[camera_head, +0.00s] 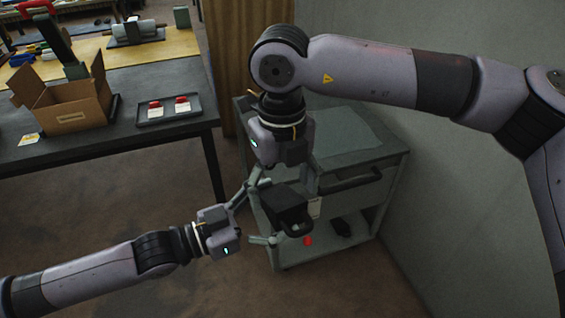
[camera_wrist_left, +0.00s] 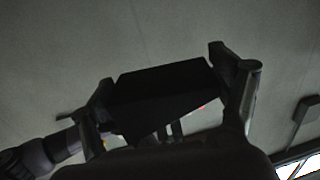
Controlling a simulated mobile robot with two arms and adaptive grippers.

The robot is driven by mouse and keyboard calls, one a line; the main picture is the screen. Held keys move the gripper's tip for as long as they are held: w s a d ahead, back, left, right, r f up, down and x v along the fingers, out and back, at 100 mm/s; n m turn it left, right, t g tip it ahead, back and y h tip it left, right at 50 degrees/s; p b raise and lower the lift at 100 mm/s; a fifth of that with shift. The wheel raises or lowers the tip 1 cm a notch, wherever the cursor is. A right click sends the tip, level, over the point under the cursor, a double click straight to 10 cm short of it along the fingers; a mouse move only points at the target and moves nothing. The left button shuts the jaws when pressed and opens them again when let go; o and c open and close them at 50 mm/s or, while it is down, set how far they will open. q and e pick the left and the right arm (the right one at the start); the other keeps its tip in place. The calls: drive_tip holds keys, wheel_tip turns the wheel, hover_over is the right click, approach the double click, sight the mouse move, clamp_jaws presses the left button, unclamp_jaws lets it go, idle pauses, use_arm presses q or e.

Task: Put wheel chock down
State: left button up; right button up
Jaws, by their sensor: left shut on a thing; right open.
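The wheel chock (camera_head: 290,208) is a black wedge-like block held in the air in front of the grey cart (camera_head: 385,165). My left gripper (camera_head: 268,212) is shut on it; in the left wrist view the dark chock (camera_wrist_left: 160,92) spans the space between the two fingers (camera_wrist_left: 172,98). My right gripper (camera_head: 284,182) points down just above and behind the chock. It is open, and its fingers are partly hidden; I cannot tell whether they touch the chock.
The cart has a drawer with a dark handle (camera_head: 352,179) and a lower shelf holding a small red item (camera_head: 308,240) and a black item (camera_head: 341,228). At left, a dark table (camera_head: 110,146) carries an open cardboard box (camera_head: 68,108) and a tray (camera_head: 196,108). A wall stands right.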

sight(283, 199)
use_arm(q)
drive_tip(key=shift+r, duration=0.1)
use_arm(e)
drive_tip(key=shift+f, duration=1.9)
drive_tip(key=shift+c, duration=0.3)
drive_tip(key=c, duration=1.3)
use_arm(q)
drive_tip(key=o, duration=1.3)
use_arm(e)
drive_tip(key=shift+c, duration=1.4)
use_arm(q)
drive_tip(key=shift+o, duration=0.2)
